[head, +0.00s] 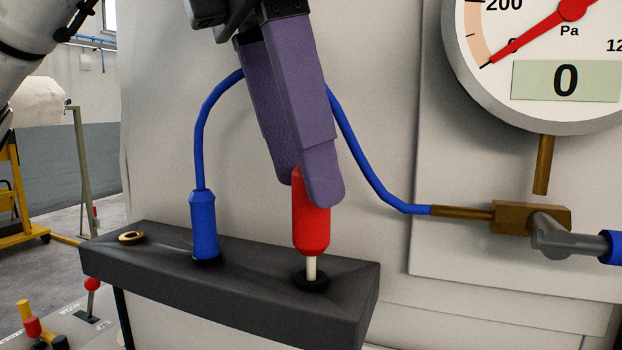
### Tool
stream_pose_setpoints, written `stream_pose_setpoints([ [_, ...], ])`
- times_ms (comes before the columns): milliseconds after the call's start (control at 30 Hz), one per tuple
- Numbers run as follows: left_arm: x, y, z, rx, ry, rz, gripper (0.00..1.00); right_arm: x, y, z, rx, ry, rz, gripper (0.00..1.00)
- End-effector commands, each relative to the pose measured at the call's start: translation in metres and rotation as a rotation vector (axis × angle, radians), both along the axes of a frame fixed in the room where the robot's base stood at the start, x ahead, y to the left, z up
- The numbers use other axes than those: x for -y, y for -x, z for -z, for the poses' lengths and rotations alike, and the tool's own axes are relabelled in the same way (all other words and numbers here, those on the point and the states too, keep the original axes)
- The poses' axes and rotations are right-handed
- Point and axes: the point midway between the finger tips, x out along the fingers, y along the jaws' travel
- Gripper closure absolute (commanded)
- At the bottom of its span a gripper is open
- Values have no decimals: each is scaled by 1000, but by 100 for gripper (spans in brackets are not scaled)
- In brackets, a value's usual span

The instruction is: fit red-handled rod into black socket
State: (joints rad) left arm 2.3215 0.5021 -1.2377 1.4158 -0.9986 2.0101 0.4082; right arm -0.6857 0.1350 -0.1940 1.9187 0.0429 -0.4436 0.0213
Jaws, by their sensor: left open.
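The red-handled rod (311,222) stands nearly upright over the right end of the dark block, in the head view. Its pale shaft runs down into the opening of the black socket (311,282); a length of shaft still shows between handle and socket. How deep the tip sits is hidden. My left gripper (308,187) comes down from above at a tilt, with its purple fingers at the top of the red handle. It is open; one finger covers part of the handle top, and I cannot tell whether they touch. My right gripper is not in view.
The dark block (240,290) also bears a blue plug (203,225) with a blue hose (345,125) arching behind my gripper to a brass fitting (530,215). A brass-rimmed hole (131,237) is at its left end. A pressure gauge (545,60) reads 0.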

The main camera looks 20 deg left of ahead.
Motion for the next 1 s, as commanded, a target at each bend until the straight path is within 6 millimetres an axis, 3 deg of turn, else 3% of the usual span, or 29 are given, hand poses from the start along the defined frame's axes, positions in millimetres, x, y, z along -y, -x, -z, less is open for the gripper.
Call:
stream_pose_setpoints([
  [33,-3,2,-17,4,1,-3,56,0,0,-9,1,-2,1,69],
  [100,-5,5,-30,3,1,-3,56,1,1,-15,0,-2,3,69],
  [300,-10,10,-52,1,0,0,56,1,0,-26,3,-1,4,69],
  [1000,-12,11,-56,0,0,0,56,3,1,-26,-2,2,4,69],
])
